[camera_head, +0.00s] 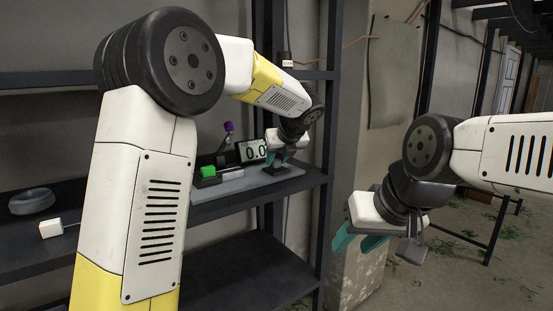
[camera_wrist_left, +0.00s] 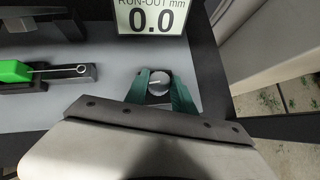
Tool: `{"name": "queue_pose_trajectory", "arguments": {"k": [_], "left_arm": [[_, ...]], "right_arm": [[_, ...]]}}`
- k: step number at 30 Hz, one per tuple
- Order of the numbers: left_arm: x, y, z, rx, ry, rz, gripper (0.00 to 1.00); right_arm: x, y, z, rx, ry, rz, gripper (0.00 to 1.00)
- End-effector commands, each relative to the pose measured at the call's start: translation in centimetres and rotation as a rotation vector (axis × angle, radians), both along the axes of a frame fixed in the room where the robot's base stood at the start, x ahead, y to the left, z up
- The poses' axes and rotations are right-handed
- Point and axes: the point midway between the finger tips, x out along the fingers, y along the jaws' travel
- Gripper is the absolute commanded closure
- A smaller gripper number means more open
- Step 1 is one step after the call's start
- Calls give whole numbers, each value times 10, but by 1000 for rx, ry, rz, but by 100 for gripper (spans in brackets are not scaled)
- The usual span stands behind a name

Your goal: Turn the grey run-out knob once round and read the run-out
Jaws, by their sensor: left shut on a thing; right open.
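The grey run-out knob (camera_wrist_left: 158,84) is round with a light pointer line and stands on the grey base plate (camera_wrist_left: 110,61). My left gripper (camera_wrist_left: 159,82) has its two green fingers on either side of the knob, shut on it. In the head view my left gripper (camera_head: 280,156) is at the right end of the plate, and the knob is hidden there. The run-out display (camera_wrist_left: 154,17) reads 0.0; it also shows in the head view (camera_head: 252,150). My right gripper (camera_head: 362,243) is open and empty, in the air right of the shelf.
A green block (camera_head: 208,171) sits in a dark holder on the plate, left of the display. A purple-topped item (camera_head: 228,128) stands behind it. A shelf post rises right of the plate.

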Motion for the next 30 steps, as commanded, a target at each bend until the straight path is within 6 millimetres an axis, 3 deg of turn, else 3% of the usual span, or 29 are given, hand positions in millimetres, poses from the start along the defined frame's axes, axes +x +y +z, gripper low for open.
{"name": "queue_pose_trajectory", "arguments": {"k": [30], "left_arm": [[6, -8, -1, 0, 0, 793, 100]], "right_arm": [[0, 0, 0, 0, 0, 0, 59]]}}
